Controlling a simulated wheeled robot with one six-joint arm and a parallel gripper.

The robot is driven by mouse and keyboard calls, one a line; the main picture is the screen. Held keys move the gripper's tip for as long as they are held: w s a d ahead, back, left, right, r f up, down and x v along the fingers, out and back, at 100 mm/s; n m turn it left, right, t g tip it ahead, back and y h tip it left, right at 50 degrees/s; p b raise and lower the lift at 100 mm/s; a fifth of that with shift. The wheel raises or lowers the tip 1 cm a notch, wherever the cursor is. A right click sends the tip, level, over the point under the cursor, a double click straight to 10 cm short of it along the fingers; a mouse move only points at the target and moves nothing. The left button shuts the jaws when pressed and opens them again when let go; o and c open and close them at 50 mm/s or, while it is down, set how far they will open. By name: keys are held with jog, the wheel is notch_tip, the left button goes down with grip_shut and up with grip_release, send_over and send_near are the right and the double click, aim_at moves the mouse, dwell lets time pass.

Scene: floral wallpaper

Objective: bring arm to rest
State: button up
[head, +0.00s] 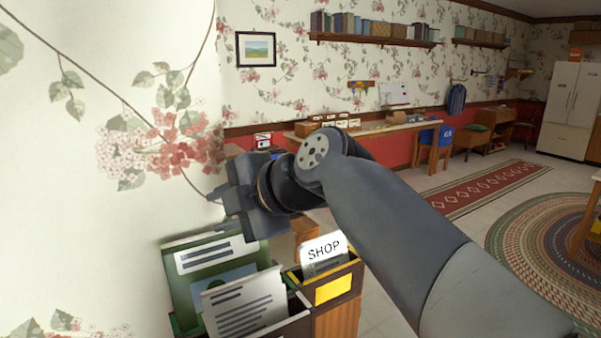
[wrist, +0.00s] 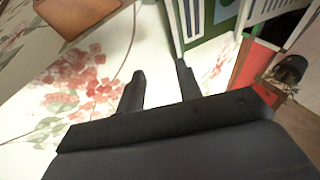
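My gripper (head: 217,196) is at the end of my grey arm, raised in front of the floral wall at the left in the head view. In the wrist view its two fingers (wrist: 160,86) stand apart with nothing between them but the pale floral wallpaper. The gripper is open and empty. It is above and behind the paper holders, and I see no contact with them.
Below the gripper stand a green holder (head: 184,288) with papers and a wooden box (head: 340,318) with a "SHOP" card (head: 323,254). The floral wall (head: 100,230) is close on the left. A long desk (head: 400,127) runs along the far wall. Open floor lies right.

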notch_tip(320, 180, up, 7)
jog(key=p, duration=0.5)
jog(key=shift+f, duration=0.2)
